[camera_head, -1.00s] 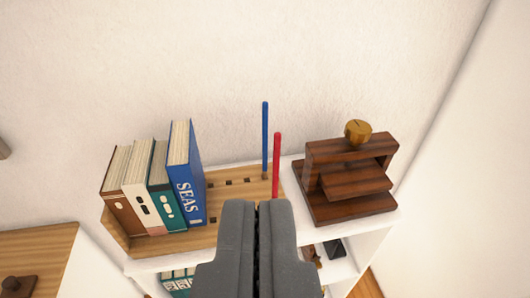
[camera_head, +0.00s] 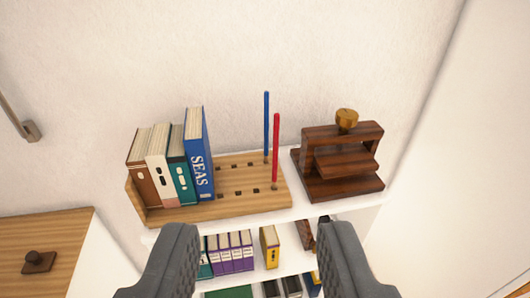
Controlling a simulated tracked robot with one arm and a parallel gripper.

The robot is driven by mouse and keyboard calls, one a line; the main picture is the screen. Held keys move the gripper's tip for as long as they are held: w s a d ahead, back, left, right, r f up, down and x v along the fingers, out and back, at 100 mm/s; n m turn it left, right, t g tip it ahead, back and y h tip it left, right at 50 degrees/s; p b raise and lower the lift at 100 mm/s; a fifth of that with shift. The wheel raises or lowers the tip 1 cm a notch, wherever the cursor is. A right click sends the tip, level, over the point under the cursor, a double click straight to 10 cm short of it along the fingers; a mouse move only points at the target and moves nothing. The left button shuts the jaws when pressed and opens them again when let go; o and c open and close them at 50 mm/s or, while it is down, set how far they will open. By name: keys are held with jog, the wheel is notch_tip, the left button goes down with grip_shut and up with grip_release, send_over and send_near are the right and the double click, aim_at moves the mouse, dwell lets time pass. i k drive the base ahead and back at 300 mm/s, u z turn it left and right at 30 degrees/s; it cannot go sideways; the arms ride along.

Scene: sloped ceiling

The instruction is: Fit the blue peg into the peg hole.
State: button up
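The blue peg (camera_head: 266,125) is a thin rod standing upright at the back right of a wooden board (camera_head: 235,203) on top of a white shelf. A red peg (camera_head: 276,150) stands upright just in front of it and to its right. Several small dark square holes (camera_head: 237,193) run in two rows along the board. I cannot tell which one is the peg hole. My gripper (camera_head: 258,262) is open and empty, its two grey fingers wide apart at the bottom of the picture, short of the pegs and below them in view.
Books (camera_head: 197,170) stand on the board's left end. A dark wooden press with a brass knob (camera_head: 346,120) sits to the right of the pegs. More books (camera_head: 230,252) fill the shelves below. A wooden-topped cabinet (camera_head: 45,240) is at the left, and a wall is behind.

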aim_at(243, 182)
jog(key=k, duration=0.9)
jog(key=z, duration=0.4)
jog(key=i, duration=2.4)
jog(key=u, duration=0.75)
